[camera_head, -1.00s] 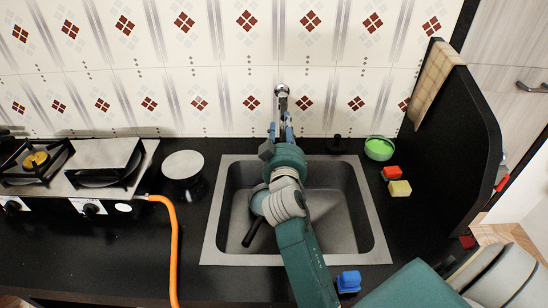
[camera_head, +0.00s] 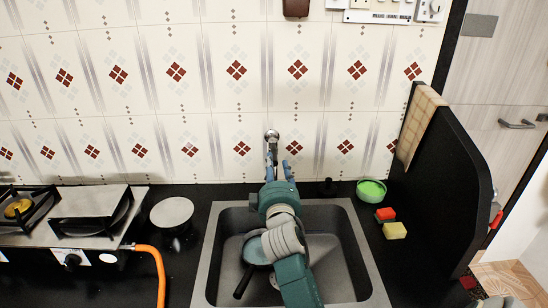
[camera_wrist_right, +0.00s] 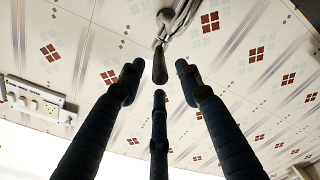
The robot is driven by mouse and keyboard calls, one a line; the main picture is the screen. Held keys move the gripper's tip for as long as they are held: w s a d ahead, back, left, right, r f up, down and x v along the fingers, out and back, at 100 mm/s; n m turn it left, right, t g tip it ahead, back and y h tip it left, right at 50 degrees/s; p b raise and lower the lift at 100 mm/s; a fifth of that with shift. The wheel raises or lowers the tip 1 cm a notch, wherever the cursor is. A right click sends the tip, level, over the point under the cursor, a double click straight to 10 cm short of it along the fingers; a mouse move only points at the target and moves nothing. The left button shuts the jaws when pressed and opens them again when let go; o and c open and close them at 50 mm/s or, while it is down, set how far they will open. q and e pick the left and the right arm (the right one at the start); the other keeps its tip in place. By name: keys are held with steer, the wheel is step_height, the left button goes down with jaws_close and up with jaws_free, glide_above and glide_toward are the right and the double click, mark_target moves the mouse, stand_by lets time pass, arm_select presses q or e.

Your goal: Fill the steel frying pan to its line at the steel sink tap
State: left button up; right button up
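The frying pan (camera_head: 254,249) sits in the steel sink (camera_head: 338,238), its black handle toward the front left. My right arm hides much of it. Its inside looks bluish; I cannot make out a line or the water level. The tap (camera_head: 271,136) is on the tiled wall above the sink and also shows in the right wrist view (camera_wrist_right: 160,64). My right gripper (camera_head: 278,160) is just below the tap, fingers pointing at the wall. My left gripper is out of view.
A gas stove (camera_head: 90,226) with an orange hose (camera_head: 160,275) stands at the left. A round white-topped item (camera_head: 172,212) is left of the sink. A green bowl (camera_head: 371,190) and red and yellow sponges (camera_head: 395,230) lie right, before a black partition (camera_head: 450,180).

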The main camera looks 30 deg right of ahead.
mark_target(274, 160)
steer(key=shift+x, duration=2.15)
jaws_close()
